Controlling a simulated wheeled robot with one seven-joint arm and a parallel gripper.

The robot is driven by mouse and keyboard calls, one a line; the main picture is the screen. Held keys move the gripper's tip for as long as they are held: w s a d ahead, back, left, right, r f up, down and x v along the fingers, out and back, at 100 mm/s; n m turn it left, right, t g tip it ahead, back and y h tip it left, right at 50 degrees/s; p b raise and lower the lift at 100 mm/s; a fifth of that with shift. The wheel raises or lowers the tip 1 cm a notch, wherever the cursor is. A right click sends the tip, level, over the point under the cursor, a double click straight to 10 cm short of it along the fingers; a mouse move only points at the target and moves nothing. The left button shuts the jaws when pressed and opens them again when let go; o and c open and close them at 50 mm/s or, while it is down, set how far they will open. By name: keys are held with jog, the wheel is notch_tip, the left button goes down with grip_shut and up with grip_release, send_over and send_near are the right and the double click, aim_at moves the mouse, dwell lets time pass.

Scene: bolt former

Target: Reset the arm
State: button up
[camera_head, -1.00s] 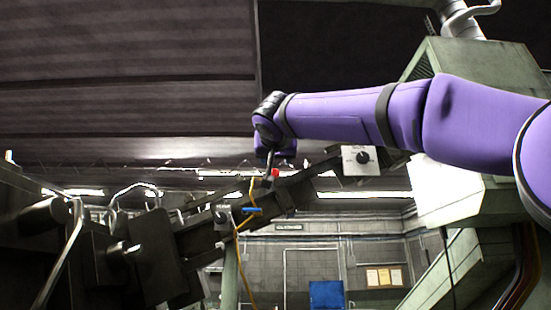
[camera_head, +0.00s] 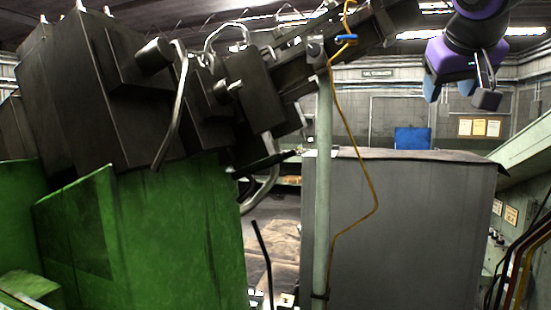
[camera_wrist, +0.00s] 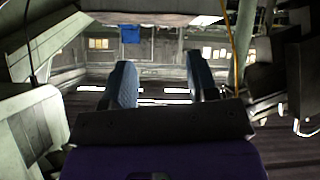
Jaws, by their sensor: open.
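My purple gripper (camera_head: 449,89) hangs at the upper right of the head view, its blue fingers pointing down. It is apart from everything around it. In the wrist view my gripper (camera_wrist: 160,75) shows two blue-grey fingers spread wide with nothing between them. Most of my arm is outside the head view.
The dark machine (camera_head: 150,105) on a green base (camera_head: 180,230) fills the left. Its dark arm reaches toward my gripper. A grey cabinet (camera_head: 410,225) stands below, with a pale post (camera_head: 323,190) and yellow cable before it. A blue panel (camera_head: 412,138) hangs behind.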

jog(key=s+f+g+y, duration=0.1)
jog(key=s+f+g, duration=0.1)
jog(key=s+f, duration=0.6)
jog(key=s+d+f+g+y, duration=0.1)
jog(key=s+f+g+y, duration=0.1)
jog(key=s+f, duration=0.7)
notch_tip(320, 180, down, 9)
jog(key=shift+s+r+n+g, duration=0.1)
jog(key=shift+s+n+g, duration=0.2)
jog(key=shift+n+g, duration=0.15)
